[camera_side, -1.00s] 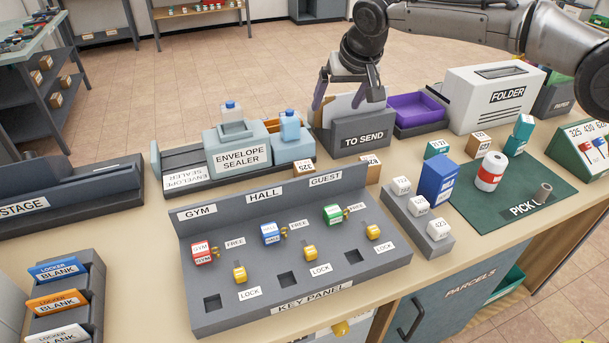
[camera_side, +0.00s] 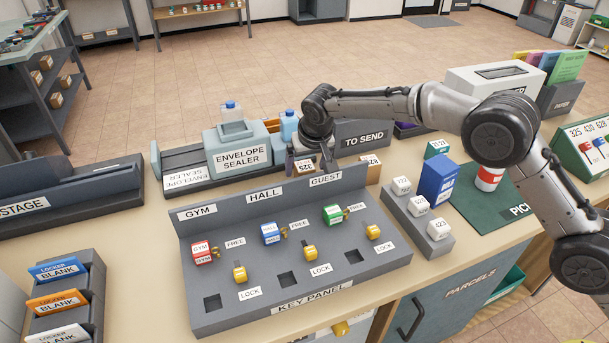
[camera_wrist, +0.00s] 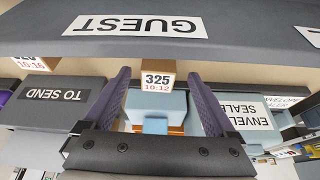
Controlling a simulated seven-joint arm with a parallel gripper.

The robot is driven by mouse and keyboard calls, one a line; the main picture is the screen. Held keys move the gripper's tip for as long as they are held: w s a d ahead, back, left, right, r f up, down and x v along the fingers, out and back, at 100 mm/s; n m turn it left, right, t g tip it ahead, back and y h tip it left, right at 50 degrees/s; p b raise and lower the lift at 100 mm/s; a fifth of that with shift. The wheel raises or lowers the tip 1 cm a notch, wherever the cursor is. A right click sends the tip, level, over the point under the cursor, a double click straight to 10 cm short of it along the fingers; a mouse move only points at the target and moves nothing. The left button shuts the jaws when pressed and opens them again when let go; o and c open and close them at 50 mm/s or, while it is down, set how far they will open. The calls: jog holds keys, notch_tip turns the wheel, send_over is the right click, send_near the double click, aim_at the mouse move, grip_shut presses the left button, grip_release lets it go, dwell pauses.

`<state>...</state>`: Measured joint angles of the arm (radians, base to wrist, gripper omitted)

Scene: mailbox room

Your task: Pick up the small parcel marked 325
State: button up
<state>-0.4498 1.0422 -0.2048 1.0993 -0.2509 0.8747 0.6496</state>
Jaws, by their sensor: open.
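The small parcel marked 325 (camera_side: 304,168) is a tan box with a white label. It stands on the table behind the key panel, in front of the envelope sealer. In the wrist view the parcel (camera_wrist: 158,84) shows its label, "325 10:12", between the two purple fingers. My gripper (camera_side: 310,164) is open around or just above the parcel; I cannot tell whether the fingers touch it. The fingertips also frame it in the wrist view (camera_wrist: 158,72).
The key panel (camera_side: 300,262) rises close in front. The envelope sealer (camera_side: 240,155) is behind left, the TO SEND box (camera_side: 365,134) behind right. Another small parcel (camera_side: 371,170) stands to the right. A blue box (camera_side: 437,180) and white blocks are farther right.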

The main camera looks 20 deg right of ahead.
aim_at(306, 168)
jog(key=x, duration=0.5)
jog(key=shift+w+d, duration=0.1)
jog(key=shift+r, duration=0.1)
grip_shut()
dwell(0.3)
